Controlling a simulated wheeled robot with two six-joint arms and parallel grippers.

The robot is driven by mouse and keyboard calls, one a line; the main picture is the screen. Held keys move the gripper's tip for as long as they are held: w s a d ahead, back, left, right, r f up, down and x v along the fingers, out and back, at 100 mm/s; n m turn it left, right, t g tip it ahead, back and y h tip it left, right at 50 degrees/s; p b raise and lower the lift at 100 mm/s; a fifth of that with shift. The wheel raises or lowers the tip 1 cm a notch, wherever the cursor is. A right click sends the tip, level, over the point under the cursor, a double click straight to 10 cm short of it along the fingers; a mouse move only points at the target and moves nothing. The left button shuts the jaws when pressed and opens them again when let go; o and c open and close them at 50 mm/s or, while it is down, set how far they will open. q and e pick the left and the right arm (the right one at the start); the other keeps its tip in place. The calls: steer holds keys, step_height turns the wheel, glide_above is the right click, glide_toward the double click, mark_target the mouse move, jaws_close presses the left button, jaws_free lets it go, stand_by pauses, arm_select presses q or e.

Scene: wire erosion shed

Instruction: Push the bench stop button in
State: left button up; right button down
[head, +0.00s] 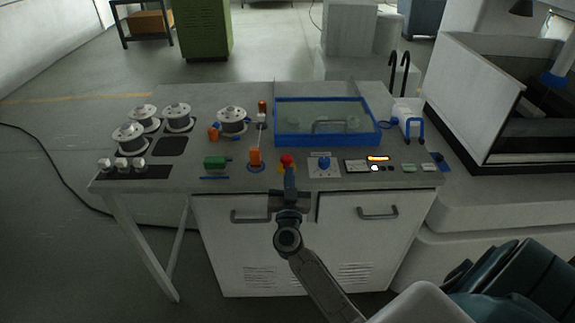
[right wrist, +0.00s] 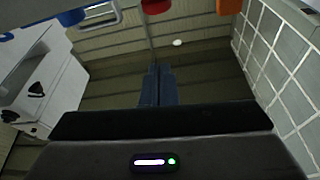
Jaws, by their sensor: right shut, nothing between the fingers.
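The red stop button (head: 287,160) stands near the front edge of the grey bench top (head: 215,180), between an orange part and a blue knob. My right gripper (head: 290,178) is in front of it, over the bench's front edge, fingers pointing toward the button. In the head view the fingertips overlap the button's lower side; I cannot tell whether they touch it. In the right wrist view the two fingers (right wrist: 157,82) are together and empty, with a red shape (right wrist: 155,5), likely the button, beyond their tips. My left gripper is not in view.
Close by are an orange part (head: 254,157), a blue knob (head: 324,163), a green block (head: 214,163) and a lit panel (head: 378,158). Behind stands a blue-framed clear cover (head: 326,143). Wire spools (head: 178,117) are at the left. Cabinet handles (head: 378,212) project below the front edge.

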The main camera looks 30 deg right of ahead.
step_height(320, 180, up, 3)
steer(key=p, duration=0.2)
glide_above(288, 160)
steer(key=shift+s+d, duration=0.1)
steer(key=shift+s, duration=0.15)
steer(key=f, duration=0.2)
steer(key=f+b, duration=0.1)
steer(key=shift+s+a+f, duration=0.1)
steer(key=shift+s+a, duration=0.05)
steer(key=shift+a, duration=0.1)
steer(key=shift+a+f, duration=0.15)
steer(key=shift+f, duration=0.4)
